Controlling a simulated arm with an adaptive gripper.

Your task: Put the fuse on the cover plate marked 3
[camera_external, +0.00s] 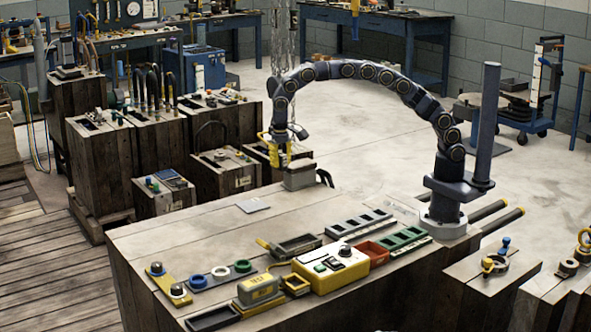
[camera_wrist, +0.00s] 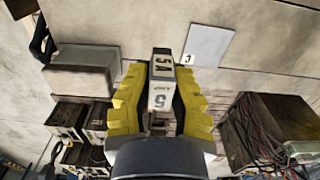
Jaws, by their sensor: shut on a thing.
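My gripper (camera_external: 281,150) has yellow fingers and hangs above the far edge of the wooden bench. In the wrist view my gripper (camera_wrist: 162,100) is shut on the fuse (camera_wrist: 161,72), a pale and dark block with "5A" lettering. The fuse is held off the bench; I cannot make it out in the external view. A thin light grey cover plate (camera_wrist: 208,43) lies flat, ahead and right of the fuse and apart from it. It has a small dark mark at one corner, too small to read surely. The plate (camera_external: 253,206) also shows on the bench's left part.
A grey block (camera_external: 299,178) stands at the bench's far edge, near my gripper; the block (camera_wrist: 85,75) is left of the fingers. A yellow control box (camera_external: 330,268), trays and rings fill the bench front. Bench around the plate is clear.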

